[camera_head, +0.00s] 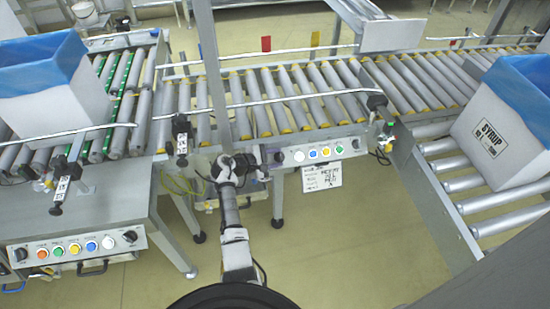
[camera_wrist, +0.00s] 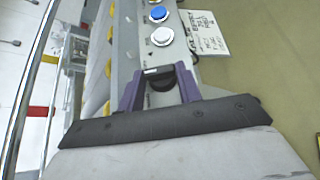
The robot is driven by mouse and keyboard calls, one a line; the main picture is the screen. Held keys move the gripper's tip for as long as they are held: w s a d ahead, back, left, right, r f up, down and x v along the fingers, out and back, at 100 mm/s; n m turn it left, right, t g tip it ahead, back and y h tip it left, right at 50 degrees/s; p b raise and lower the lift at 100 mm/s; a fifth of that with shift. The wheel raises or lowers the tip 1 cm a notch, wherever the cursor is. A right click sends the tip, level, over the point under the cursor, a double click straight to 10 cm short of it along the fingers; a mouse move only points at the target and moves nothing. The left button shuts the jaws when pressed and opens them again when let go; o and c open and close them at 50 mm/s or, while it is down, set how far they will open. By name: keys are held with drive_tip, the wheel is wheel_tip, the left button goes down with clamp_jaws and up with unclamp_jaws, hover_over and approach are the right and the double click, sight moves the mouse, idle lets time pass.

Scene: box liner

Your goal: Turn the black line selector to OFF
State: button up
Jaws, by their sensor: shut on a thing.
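The black line selector (camera_wrist: 160,97) sits on the grey control panel, between the purple fingers of my gripper (camera_wrist: 158,77) in the wrist view. The fingers are shut on it, one on either side. Its pointer and which position it is turned to cannot be made out. In the head view my gripper (camera_head: 266,163) is at the left end of the middle conveyor's panel (camera_head: 336,150). The selector is mostly hidden by the gripper there.
White (camera_wrist: 162,37) and blue (camera_wrist: 157,14) buttons lie just beyond the selector. A handwritten card (camera_head: 322,176) hangs below the panel. Another control panel (camera_head: 75,247) is at lower left. Boxes stand on the left (camera_head: 50,85) and right (camera_head: 500,125) rollers.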

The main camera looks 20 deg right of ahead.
drive_tip(key=o, duration=1)
